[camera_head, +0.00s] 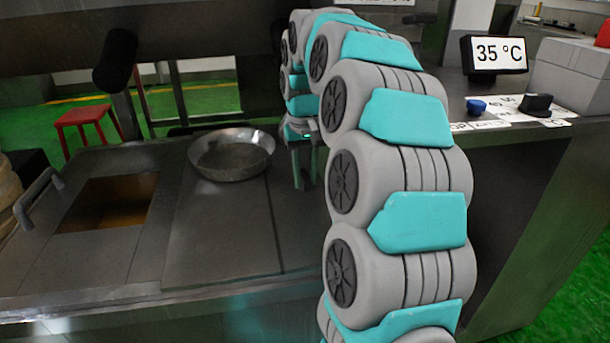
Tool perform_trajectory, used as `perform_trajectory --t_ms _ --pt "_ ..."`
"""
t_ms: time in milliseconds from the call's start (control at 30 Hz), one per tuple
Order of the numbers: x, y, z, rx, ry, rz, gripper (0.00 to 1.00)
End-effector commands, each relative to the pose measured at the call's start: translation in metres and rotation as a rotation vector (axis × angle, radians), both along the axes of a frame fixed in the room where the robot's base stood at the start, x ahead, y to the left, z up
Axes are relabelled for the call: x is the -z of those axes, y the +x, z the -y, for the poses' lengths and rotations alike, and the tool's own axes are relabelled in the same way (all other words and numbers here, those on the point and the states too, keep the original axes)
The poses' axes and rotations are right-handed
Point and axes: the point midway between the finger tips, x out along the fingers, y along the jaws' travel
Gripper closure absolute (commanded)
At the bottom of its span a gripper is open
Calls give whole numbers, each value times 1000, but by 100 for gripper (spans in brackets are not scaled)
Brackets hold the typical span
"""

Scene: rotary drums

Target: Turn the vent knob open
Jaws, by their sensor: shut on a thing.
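My gripper (303,178) is at the far end of my arm, pointing down near the dark worktop, just right of a metal bowl. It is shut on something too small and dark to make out. No knob can be told apart between the fingers. A black knob (537,103) sits on a white labelled plate on the right-hand counter, well to the right of my gripper. A smaller blue knob (476,106) sits left of it. The printing is too small to tell which knob is the vent. My arm stands between the gripper and both knobs in the picture.
The shallow metal bowl (231,155) rests on the worktop (220,240). Left of it is a square opening (108,202) with a raised handle beside it. A display reading 35 °C (494,55) and a grey box (572,76) stand on the right counter. A red stool (84,122) stands behind.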

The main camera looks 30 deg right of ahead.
Motion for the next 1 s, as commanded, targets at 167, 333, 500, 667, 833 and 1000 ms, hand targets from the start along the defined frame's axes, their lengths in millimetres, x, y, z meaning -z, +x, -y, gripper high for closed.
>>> perform_trajectory --t_ms 167,333,500,667,833,1000 --pt "0 0 0 -3 -1 2 100" --pt "0 0 0 -3 -1 2 100" --pt "0 0 0 -2 -1 2 51" --pt "0 0 0 -2 0 1 40" --pt "0 0 0 -1 0 1 40" --pt "-8 1 0 -1 -2 4 40"
